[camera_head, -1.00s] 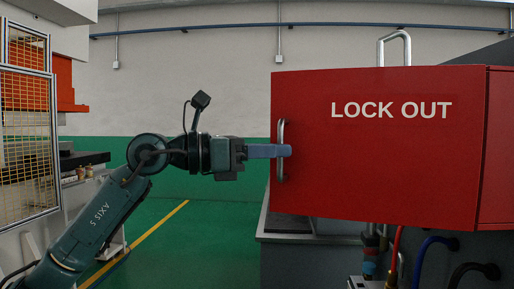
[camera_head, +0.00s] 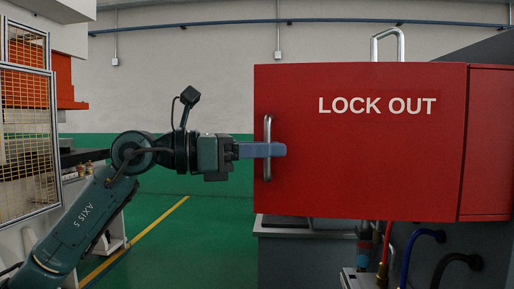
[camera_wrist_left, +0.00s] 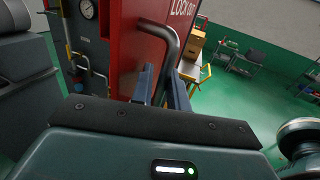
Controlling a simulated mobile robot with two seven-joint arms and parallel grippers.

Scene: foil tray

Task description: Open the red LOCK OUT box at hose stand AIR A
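The red box door (camera_head: 370,165) with white LOCK OUT lettering fills the right half of the head view. Its upright grey handle (camera_head: 267,125) is near the door's left edge. My left gripper (camera_head: 272,150) comes in level from the left and is shut on the handle. In the left wrist view, the gripper's blue-grey fingers (camera_wrist_left: 163,90) lie on both sides of the handle bar (camera_wrist_left: 172,48), with the red door (camera_wrist_left: 122,48) behind. My right gripper is not in view.
A gauge (camera_wrist_left: 88,9) and pipes show beyond the door's edge in the wrist view. Hoses (camera_head: 412,250) hang below the box. A yellow mesh fence (camera_head: 28,130) stands at the left. Green floor (camera_head: 200,235) is clear between.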

